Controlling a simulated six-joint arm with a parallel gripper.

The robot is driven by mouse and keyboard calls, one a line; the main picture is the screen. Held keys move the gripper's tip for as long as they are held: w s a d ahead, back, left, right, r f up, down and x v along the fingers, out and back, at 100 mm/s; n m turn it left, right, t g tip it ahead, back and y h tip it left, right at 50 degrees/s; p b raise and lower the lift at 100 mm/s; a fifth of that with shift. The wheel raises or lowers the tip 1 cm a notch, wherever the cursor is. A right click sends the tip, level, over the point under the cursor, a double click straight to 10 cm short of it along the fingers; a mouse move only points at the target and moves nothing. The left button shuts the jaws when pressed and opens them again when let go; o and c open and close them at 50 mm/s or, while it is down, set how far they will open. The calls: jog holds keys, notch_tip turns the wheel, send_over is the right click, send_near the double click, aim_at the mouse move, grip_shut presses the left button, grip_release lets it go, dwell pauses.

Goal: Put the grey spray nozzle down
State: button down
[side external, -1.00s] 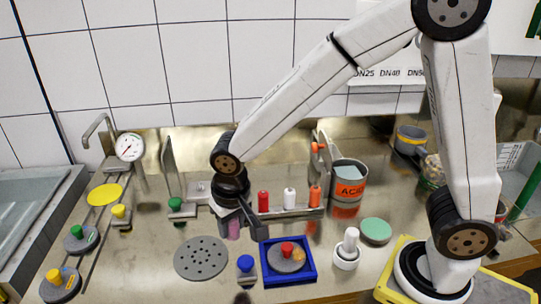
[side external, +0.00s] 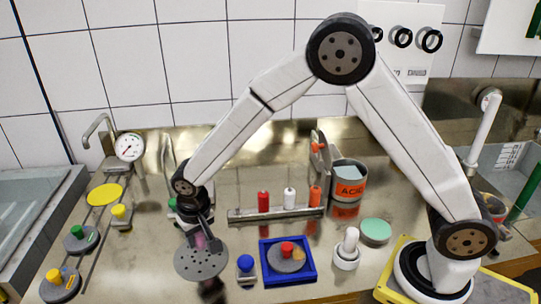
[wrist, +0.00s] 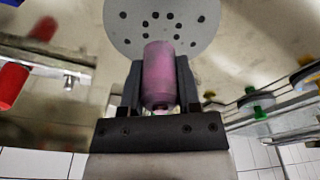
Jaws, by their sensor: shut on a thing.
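My gripper (side external: 199,236) is shut on a pinkish-mauve cylinder (wrist: 158,78), whose dark narrower end points toward the wrist. The cylinder (side external: 202,242) shows small between the jaws in the side view, in front of the far part of a grey perforated disc (side external: 201,264). The disc also fills the top of the wrist view (wrist: 165,22), beyond the cylinder. I cannot tell if the cylinder touches it. The held thing looks pink, and no clearly grey spray nozzle shows elsewhere.
A blue square tray (side external: 288,279) with a red-knobbed disc and a blue-knobbed piece (side external: 245,265) stand right of the disc. A rack (side external: 276,214) with red, white and orange bottles is behind.

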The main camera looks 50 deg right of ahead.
aim_at(200, 256)
jog(key=shift+w+f, duration=0.1)
jog(key=shift+w+f, duration=0.2)
jog(key=shift+f, duration=1.55)
jog(key=shift+f, duration=0.15)
jog(key=shift+c, duration=1.6)
grip_release()
jog(key=r, duration=0.4)
jog(key=s+r, duration=0.1)
jog(key=r, duration=0.7)
jog(key=shift+s+a+r, duration=0.1)
jog(key=shift+s+a, duration=0.15)
